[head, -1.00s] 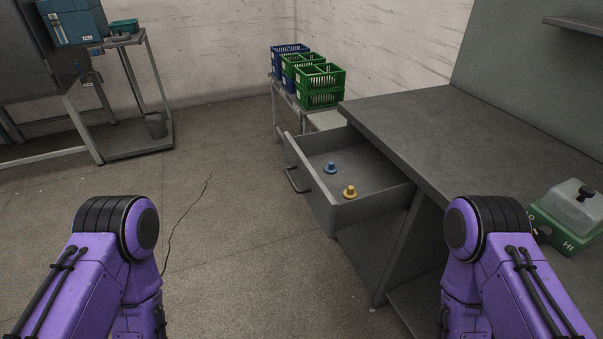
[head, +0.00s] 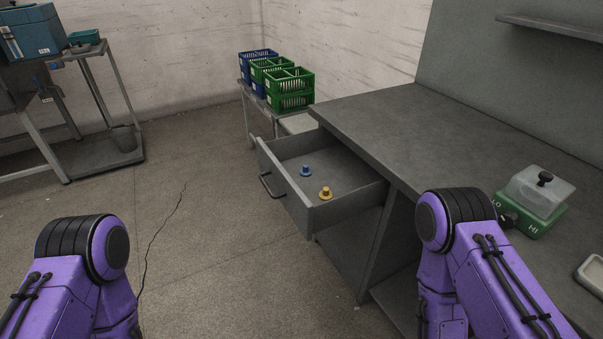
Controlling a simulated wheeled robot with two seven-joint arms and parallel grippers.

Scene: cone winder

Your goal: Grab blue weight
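The blue weight (head: 306,171) is a small knobbed piece standing on the floor of an open drawer (head: 347,203). A yellow weight (head: 325,193) stands near it, closer to the drawer's front right corner. The drawer is pulled out from under a grey workbench (head: 400,125), and its handle faces left. Both my purple arms show at the bottom of the head view, one on the left and one on the right. Neither gripper is in the picture, and neither arm touches the drawer.
Blue and green crates (head: 283,82) stand on a low stand behind the drawer. A green box with a clear cover (head: 536,200) sits on the bench at right, with a pale tray (head: 591,272) nearby. A metal cart (head: 105,153) is at far left. Floor left of the drawer is clear.

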